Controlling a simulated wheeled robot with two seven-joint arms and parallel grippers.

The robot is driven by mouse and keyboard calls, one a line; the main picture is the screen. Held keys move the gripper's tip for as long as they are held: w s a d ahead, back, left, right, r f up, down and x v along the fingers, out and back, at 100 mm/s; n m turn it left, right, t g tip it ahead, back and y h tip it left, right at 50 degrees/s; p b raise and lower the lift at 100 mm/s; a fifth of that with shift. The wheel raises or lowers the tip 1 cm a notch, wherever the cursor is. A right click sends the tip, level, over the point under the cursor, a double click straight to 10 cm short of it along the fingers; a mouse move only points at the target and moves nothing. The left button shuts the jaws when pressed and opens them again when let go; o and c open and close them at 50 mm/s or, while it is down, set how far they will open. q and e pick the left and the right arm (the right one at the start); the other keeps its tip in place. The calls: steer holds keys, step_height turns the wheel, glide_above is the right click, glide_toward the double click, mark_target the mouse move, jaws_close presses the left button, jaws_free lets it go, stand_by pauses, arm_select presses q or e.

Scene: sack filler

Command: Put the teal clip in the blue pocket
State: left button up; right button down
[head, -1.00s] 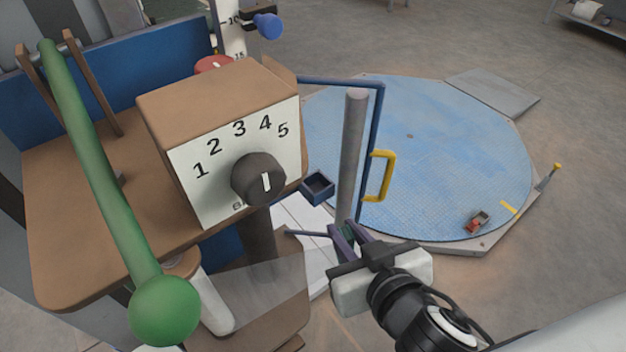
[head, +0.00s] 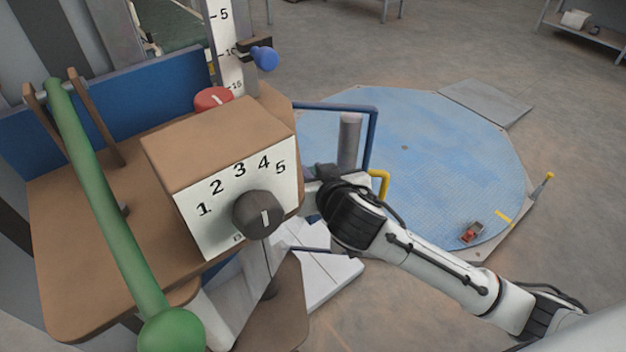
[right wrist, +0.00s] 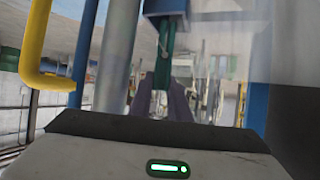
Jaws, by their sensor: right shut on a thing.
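In the right wrist view, my right gripper (right wrist: 165,88) is shut on the teal clip (right wrist: 180,52). The clip stands up from between the purple-grey fingers. The blue pocket (right wrist: 165,8) is at the top of that view, and the clip's far end meets its lower edge in the picture. I cannot tell whether the clip is inside, touching or only in line with it. In the head view, my right gripper (head: 312,188) is just right of the dial box, its fingers mostly hidden. My wrist hides the pocket and clip there. My left gripper is not in view.
The dial box (head: 220,150) with a black knob (head: 258,215) stands close left of my right gripper. A grey post (head: 349,140), a blue frame (head: 373,135) and a yellow handle (head: 379,184) are close by. A green lever (head: 105,210) is at left.

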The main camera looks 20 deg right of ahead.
steer(key=shift+w+f, duration=0.15)
steer(key=shift+f, duration=1.65)
steer(key=c, duration=1.9)
jaws_free()
steer(key=shift+c, duration=0.2)
steer(key=v, duration=1.2)
steer(key=s+a+f+n+g+y, duration=0.1)
steer(key=s+f+g, duration=0.15)
steer(key=f, duration=0.55)
steer(key=s+a+f+n+g+y, duration=0.1)
steer(key=s+f+y, duration=0.15)
steer(key=f, duration=0.55)
steer(key=s+d+f, duration=0.3)
steer(key=s+f, duration=0.7)
steer(key=s, duration=0.1)
steer(key=shift+f+h, duration=0.3)
steer(key=shift+h, duration=0.05)
